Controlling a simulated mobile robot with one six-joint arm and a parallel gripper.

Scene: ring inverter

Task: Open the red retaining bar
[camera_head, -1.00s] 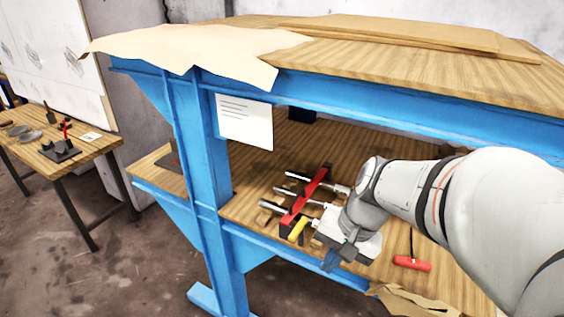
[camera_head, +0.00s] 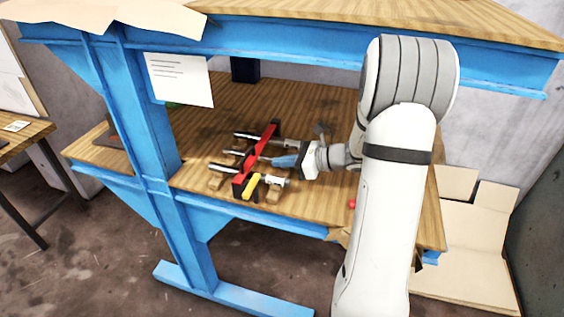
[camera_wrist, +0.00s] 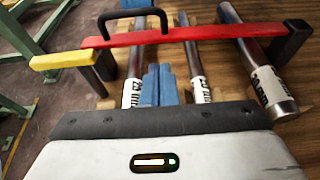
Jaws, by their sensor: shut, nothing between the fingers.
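The red retaining bar (camera_head: 264,145) lies across several metal rods on the lower wooden shelf. In the wrist view the red bar (camera_wrist: 205,33) runs across the picture, with a yellow end (camera_wrist: 62,60) at left, a black handle (camera_wrist: 135,15) and a dark post (camera_wrist: 291,40) at right. The yellow end also shows in the head view (camera_head: 251,186). My gripper (camera_head: 277,161) is at the bar's right side in the head view. Its blue fingers (camera_wrist: 158,72) are shut and empty, between the left and middle rods. Whether the tips touch the bar is unclear.
The rods (camera_wrist: 194,70) carry white labels and rest on wooden blocks. The upper tabletop (camera_head: 400,15) and blue frame beam (camera_head: 300,45) lie above the shelf. A blue post (camera_head: 150,120) stands at left. Bare shelf (camera_head: 320,105) lies behind the rods.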

